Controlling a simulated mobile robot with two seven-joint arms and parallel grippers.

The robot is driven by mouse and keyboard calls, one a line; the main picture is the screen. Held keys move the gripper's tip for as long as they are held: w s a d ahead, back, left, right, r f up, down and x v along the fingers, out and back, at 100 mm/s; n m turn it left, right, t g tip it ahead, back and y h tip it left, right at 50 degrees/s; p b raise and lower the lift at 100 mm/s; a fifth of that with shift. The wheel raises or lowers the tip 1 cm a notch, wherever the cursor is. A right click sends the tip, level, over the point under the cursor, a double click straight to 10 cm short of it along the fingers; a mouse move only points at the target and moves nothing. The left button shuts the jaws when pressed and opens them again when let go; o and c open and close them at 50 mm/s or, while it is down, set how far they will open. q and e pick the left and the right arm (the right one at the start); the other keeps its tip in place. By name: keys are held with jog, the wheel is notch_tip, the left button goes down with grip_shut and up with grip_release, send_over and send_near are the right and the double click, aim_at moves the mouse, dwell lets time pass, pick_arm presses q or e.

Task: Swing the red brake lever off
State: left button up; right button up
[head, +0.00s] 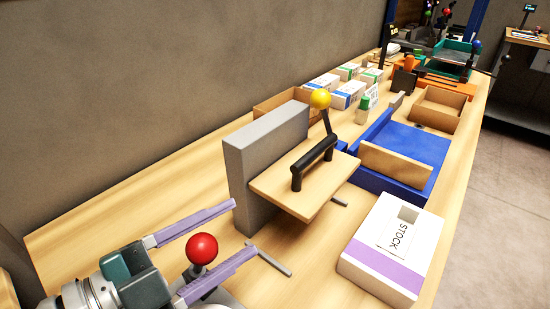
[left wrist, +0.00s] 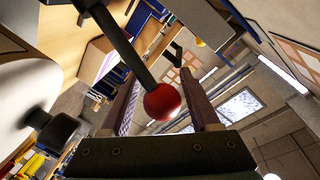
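The red ball knob (head: 201,249) of the brake lever stands at the front left of the bench. In the left wrist view the red knob (left wrist: 162,102) sits at the end of a black rod (left wrist: 120,45). My left gripper (head: 244,226) is open, with its two purple fingers spread wide. The knob appears between the fingers in the left wrist view, with no clear contact. The lever's base is largely hidden. My right gripper is not in view.
A grey block (head: 258,160) with a wooden board and black handle (head: 314,162) stands ahead, beside a yellow-knobbed lever (head: 320,98). A white and purple STOCK box (head: 375,262) is at right. A blue tray (head: 425,145) and small boxes (head: 348,94) lie farther back.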

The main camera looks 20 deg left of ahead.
pick_arm(q)
jog(key=shift+o, duration=0.5)
jog(key=shift+a, duration=0.1)
jog(key=v, duration=0.9)
jog(key=shift+s+a, duration=0.15)
jog(key=shift+s, duration=0.2)
jog(key=shift+w+r, duration=0.1)
jog(key=shift+r, duration=0.05)
